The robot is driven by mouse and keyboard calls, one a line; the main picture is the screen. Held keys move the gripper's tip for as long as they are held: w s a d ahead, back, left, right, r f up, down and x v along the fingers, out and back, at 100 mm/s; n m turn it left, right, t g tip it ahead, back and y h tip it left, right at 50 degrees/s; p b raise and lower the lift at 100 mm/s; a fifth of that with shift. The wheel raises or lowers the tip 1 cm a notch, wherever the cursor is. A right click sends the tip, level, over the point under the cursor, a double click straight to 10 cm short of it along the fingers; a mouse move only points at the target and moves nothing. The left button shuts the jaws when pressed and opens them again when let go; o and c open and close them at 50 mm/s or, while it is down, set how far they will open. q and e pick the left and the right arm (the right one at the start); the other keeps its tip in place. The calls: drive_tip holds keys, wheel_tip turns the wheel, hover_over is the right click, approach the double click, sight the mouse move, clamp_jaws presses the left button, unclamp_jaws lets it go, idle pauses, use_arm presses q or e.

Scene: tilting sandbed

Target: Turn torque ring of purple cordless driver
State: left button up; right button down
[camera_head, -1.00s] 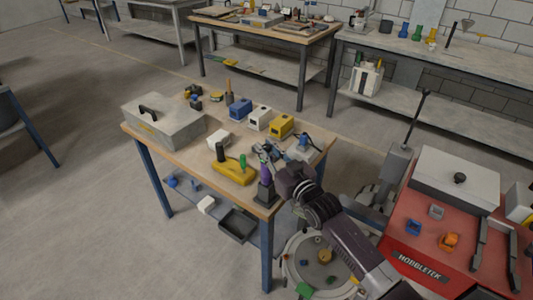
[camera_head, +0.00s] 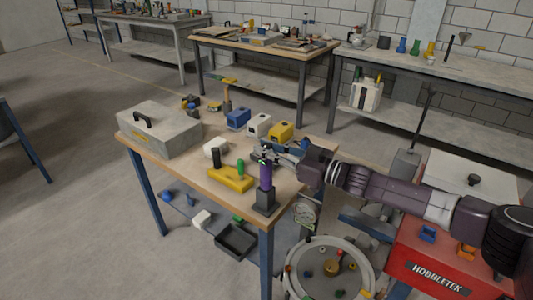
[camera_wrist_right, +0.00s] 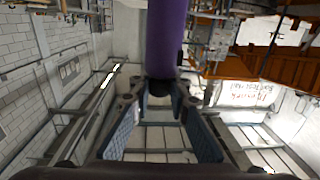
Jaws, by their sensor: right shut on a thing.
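The purple cordless driver (camera_head: 265,176) stands upright in a dark base (camera_head: 264,201) at the front right corner of the wooden table (camera_head: 207,182). My right gripper (camera_head: 265,153) reaches in from the right at the driver's upper end and is shut on it. In the right wrist view the purple body (camera_wrist_right: 166,38) comes down from the top to a dark end between the blue-padded fingers (camera_wrist_right: 162,105). The torque ring cannot be told apart clearly. My left gripper is not in view.
A yellow tool (camera_head: 230,180) lies left of the driver. Blue, white and yellow boxes (camera_head: 281,132) stand behind it. A grey toolbox (camera_head: 160,130) fills the table's left end. A red cabinet (camera_head: 440,270) stands at the right.

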drive_tip(key=shift+r+n+g+y+b, duration=0.1)
drive_tip(key=shift+n+g+y+b, duration=0.35)
drive_tip(key=shift+n+g+y, duration=0.65)
drive_tip(key=shift+g+h, duration=0.3)
drive_tip(key=shift+h, duration=0.1)
drive_tip(key=c, duration=1.8)
unclamp_jaws()
drive_tip(key=shift+a, duration=0.1)
drive_tip(key=shift+d, duration=0.25)
drive_tip(key=v, duration=1.1)
drive_tip(key=shift+s+d, duration=0.2)
drive_tip(key=shift+d, duration=0.05)
